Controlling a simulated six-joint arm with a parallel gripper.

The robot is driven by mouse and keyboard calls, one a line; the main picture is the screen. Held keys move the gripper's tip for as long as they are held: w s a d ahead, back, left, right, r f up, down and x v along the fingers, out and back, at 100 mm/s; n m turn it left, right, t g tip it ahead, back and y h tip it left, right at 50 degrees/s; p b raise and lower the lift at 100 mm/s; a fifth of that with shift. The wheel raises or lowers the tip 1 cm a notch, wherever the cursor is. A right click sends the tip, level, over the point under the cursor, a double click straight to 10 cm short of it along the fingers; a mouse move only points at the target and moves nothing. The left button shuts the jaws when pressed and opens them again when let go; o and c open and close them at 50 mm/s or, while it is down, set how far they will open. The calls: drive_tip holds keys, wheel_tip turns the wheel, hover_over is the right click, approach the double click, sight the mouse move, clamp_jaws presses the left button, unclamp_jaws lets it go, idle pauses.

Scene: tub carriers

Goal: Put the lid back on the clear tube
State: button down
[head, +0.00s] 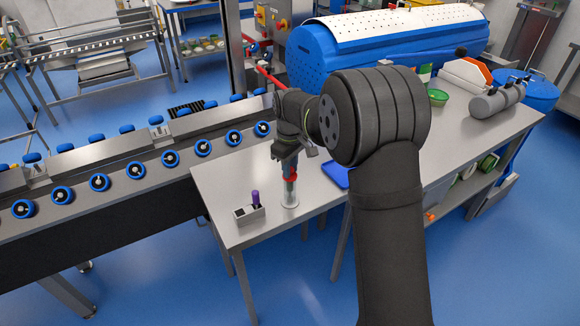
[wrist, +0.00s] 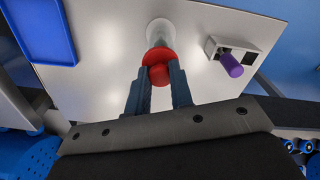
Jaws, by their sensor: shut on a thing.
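The red lid (head: 290,179) is held between the fingers of my gripper (head: 288,174). In the wrist view, the lid (wrist: 160,55) shows a wide rim and a knob, and my gripper (wrist: 159,72) is shut on the knob. The clear tube (head: 290,197) stands upright on the steel table, directly below the lid. In the wrist view, the tube (wrist: 160,24) shows beyond the lid and lines up with it closely. The lid is at or just above the tube's mouth; I cannot tell whether it is seated.
A small pale block (head: 250,215) with a purple-topped piece (head: 255,197) stands left of the tube on the steel table (head: 225,185). A blue tray (head: 336,174) lies to the right. A roller conveyor (head: 130,170) runs along the left. The table's front edge is close.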

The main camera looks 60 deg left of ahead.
drive_tip(key=c, duration=0.7)
unclamp_jaws()
drive_tip(key=shift+r, duration=3.5)
drive_tip(key=shift+c, duration=0.5)
clamp_jaws()
